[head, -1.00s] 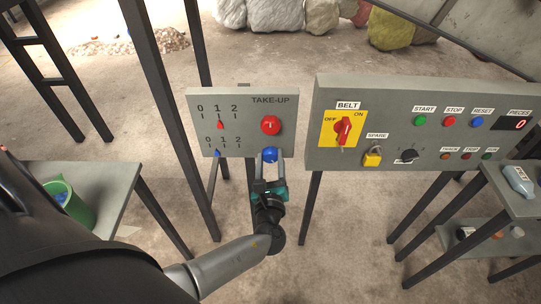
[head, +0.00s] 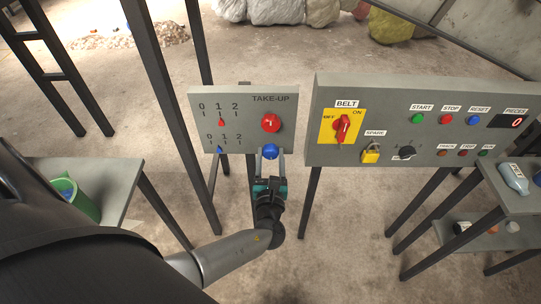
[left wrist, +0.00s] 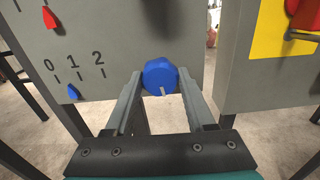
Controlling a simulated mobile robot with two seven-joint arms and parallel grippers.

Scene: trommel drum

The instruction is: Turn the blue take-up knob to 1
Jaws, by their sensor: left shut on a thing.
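The blue take-up knob (head: 270,151) is on the lower right of the grey take-up panel (head: 258,118). In the left wrist view the knob (left wrist: 160,76) shows a white mark at its lower edge. My left gripper (head: 270,157) is shut on it from below, with one finger on each side; the fingers also show in the left wrist view (left wrist: 159,78). The blue pointer (left wrist: 73,91) sits under the lower 0-1-2 scale, between the 0 and 1 ticks. My right gripper is not in view.
A red knob (head: 271,123) is just above the blue one, with a red pointer (head: 221,122) on the upper scale. The belt panel (head: 440,100) stands close on the right. A dark post (head: 165,110) stands left of the take-up panel.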

